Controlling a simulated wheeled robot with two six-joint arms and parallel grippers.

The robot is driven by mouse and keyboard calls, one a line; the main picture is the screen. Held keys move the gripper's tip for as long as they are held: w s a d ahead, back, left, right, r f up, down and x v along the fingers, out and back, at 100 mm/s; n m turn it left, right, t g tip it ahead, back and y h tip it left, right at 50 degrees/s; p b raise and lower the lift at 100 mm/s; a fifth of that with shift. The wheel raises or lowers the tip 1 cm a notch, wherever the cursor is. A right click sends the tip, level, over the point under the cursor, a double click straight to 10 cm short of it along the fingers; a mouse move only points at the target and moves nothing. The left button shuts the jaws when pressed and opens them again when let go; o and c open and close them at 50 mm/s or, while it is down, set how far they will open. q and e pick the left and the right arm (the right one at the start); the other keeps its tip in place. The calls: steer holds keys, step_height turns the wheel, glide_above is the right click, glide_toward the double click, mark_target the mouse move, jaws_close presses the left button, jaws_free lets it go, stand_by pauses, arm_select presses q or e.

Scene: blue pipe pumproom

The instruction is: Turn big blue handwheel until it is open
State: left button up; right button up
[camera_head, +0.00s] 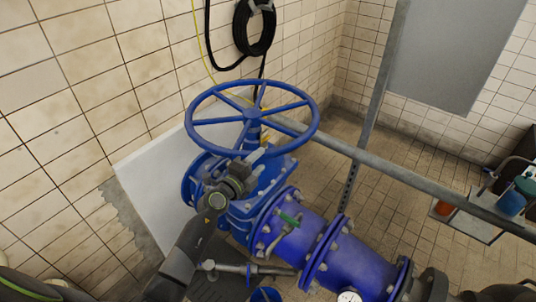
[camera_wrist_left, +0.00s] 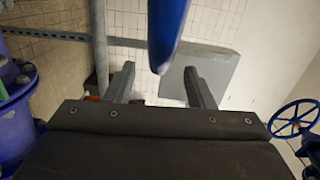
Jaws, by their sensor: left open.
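The big blue handwheel (camera_head: 252,113) sits on top of a blue valve (camera_head: 285,160), its spoked rim lying roughly level. My left gripper (camera_head: 262,151) is just under the rim's near side, its arm reaching up from the lower left. In the left wrist view, the gripper (camera_wrist_left: 160,78) has its two grey fingers apart, and a blue bar that looks like the wheel's rim (camera_wrist_left: 166,35) runs between or just beyond them. Whether it touches a finger I cannot tell. My right gripper is not in view.
A blue flanged pipe (camera_head: 345,262) with a gauge (camera_head: 349,296) runs to the lower right. A grey rail (camera_head: 400,177) crosses behind the wheel, with an upright post (camera_head: 370,125). A coiled black hose (camera_head: 256,30) hangs on the tiled wall. A smaller-looking blue wheel (camera_wrist_left: 294,119) shows in the wrist view.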

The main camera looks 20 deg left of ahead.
mark_target(264, 156)
arm_select(q)
steer(key=shift+b+x, duration=0.55)
steer(key=shift+x, duration=2.2)
jaws_close()
